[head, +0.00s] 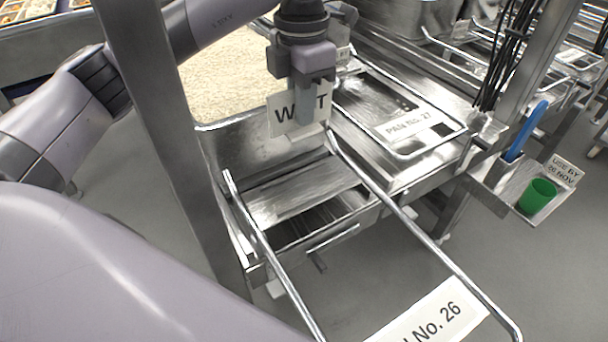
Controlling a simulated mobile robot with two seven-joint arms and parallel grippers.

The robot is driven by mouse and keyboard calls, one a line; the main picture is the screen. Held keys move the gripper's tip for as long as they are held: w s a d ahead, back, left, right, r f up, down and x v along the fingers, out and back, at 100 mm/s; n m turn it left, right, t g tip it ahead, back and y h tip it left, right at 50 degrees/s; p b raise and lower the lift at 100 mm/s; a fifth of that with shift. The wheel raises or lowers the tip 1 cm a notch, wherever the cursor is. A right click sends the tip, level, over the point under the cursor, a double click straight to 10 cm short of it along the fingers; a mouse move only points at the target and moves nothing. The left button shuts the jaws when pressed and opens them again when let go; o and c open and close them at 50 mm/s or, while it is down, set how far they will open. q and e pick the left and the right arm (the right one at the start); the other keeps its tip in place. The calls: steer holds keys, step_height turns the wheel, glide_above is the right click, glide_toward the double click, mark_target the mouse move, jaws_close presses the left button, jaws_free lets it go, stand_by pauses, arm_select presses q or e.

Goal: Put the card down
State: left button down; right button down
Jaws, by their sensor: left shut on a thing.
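A white card (280,123) with large black letters hangs upright in my left gripper (306,112). A "W" shows on its left part and a "T" on its right; the fingers hide the middle. My left gripper points down and is shut on the card. The card is in front of the large rice container (228,85) and above the metal station, left of the tray labelled "PAN No. 27" (433,113). I cannot tell whether the card's lower edge touches anything. My right gripper is not in view.
A metal frame labelled "No. 26" (478,318) juts toward the front. A side tray (507,180) on the right holds a green cup (537,196), a blue-handled tool (525,132) and a "USE BY" card (563,171). A vertical post stands left of the gripper.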

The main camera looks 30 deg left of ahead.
arm_select(q)
step_height(320, 180, down, 14)
steer(key=shift+r+b, duration=0.1)
steer(key=shift+b, duration=0.25)
steer(key=c, duration=1.2)
jaws_free()
steer(key=shift+c, duration=0.2)
step_height(320, 180, up, 11)
steer(key=shift+r+p, duration=0.2)
steer(key=shift+p, duration=0.15)
steer(key=shift+r, duration=0.35)
